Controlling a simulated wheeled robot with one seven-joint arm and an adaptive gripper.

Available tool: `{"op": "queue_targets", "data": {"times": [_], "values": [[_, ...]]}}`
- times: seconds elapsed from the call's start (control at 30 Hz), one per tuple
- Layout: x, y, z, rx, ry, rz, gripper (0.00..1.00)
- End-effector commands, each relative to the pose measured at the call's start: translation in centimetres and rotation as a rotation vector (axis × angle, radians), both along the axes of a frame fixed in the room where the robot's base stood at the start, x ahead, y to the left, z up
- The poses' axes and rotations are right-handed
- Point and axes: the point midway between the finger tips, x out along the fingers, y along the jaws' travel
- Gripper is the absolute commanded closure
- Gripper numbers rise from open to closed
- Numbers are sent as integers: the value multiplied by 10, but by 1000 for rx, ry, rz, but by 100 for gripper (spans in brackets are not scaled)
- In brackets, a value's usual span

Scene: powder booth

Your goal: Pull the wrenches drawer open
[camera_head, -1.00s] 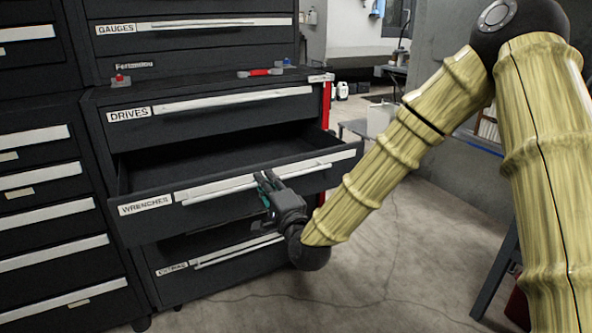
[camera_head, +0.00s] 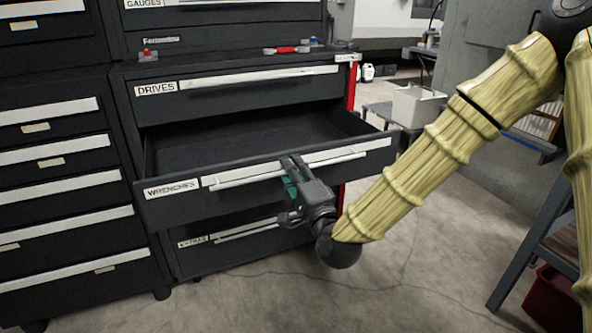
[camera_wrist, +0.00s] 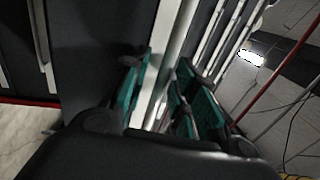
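The wrenches drawer (camera_head: 372,148) is pulled out of the dark cabinet, below the drives drawer. Its interior shows and looks empty. A label reading WRENCHES (camera_head: 171,188) is at the left of its front, and a pale handle bar (camera_head: 235,179) runs along it. My gripper (camera_head: 292,163) is at the middle of this handle. In the wrist view, its green-padded fingers (camera_wrist: 160,95) stand apart with a pale bar running between them, and some gap seems to show. Firm contact with the handle cannot be made out.
The shut drives drawer (camera_head: 240,92) is above, and a lower drawer (camera_head: 215,242) is partly hidden beneath. Another cabinet (camera_head: 60,190) adjoins on the left. A grey bin (camera_head: 418,105) stands behind on the right, and a blue-grey stand (camera_head: 535,240) at far right. The concrete floor in front is clear.

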Motion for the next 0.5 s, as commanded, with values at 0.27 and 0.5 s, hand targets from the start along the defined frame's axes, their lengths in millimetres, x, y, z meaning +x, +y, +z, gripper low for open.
{"op": "queue_targets", "data": {"times": [0.27, 0.5], "values": [[1, -5, 1, 1, -2, -10, 68], [-16, -11, -4, 2, 1, -9, 68]]}}
